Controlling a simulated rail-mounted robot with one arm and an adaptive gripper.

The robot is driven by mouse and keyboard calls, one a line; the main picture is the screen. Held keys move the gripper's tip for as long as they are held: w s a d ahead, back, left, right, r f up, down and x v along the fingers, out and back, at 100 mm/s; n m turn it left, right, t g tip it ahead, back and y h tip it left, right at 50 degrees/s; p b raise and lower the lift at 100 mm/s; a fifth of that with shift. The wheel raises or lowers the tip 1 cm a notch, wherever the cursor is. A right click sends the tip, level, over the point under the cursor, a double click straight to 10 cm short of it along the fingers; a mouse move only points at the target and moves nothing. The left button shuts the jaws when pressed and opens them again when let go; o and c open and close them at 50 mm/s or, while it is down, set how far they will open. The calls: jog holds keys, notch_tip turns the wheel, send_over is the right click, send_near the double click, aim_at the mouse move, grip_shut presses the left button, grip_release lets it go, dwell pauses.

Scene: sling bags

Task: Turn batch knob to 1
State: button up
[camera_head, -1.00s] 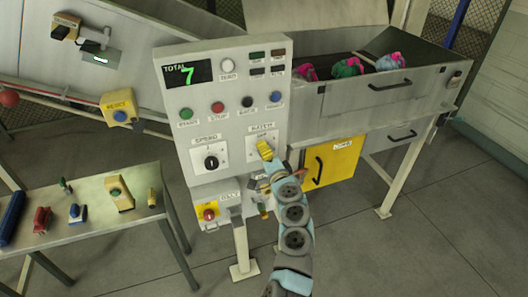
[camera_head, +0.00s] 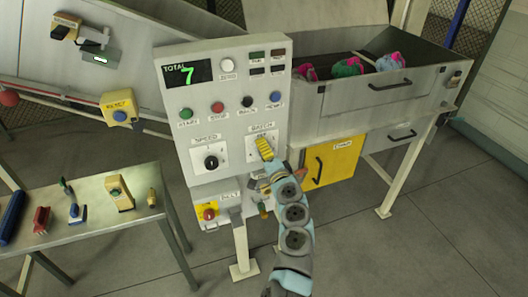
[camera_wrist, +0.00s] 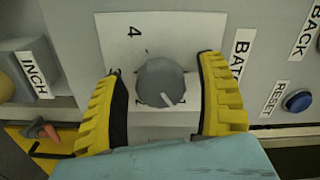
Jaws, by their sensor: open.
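The batch knob (camera_wrist: 160,82) is a round grey knob with a pale pointer line on a white dial plate (camera_wrist: 121,30) in the wrist view. The pointer aims toward the lower right of that picture. A "4" shows on the plate; the other marks are partly covered and I cannot read them. My gripper (camera_wrist: 166,95) is open, with one yellow finger on each side of the knob and visible gaps between. In the head view my gripper (camera_head: 264,148) is in front of the BATCH dial and hides the knob there.
The control panel (camera_head: 222,130) also carries the speed knob (camera_head: 211,162), several buttons and a display reading 7. In the wrist view a blue reset button (camera_wrist: 298,101) lies right and an INCH label (camera_wrist: 36,73) left. A yellow bin (camera_head: 332,163) stands right of my arm.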

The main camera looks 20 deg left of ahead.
jog(key=v, duration=1.2)
dwell(0.3)
jog(key=shift+w, duration=0.1)
dwell(0.3)
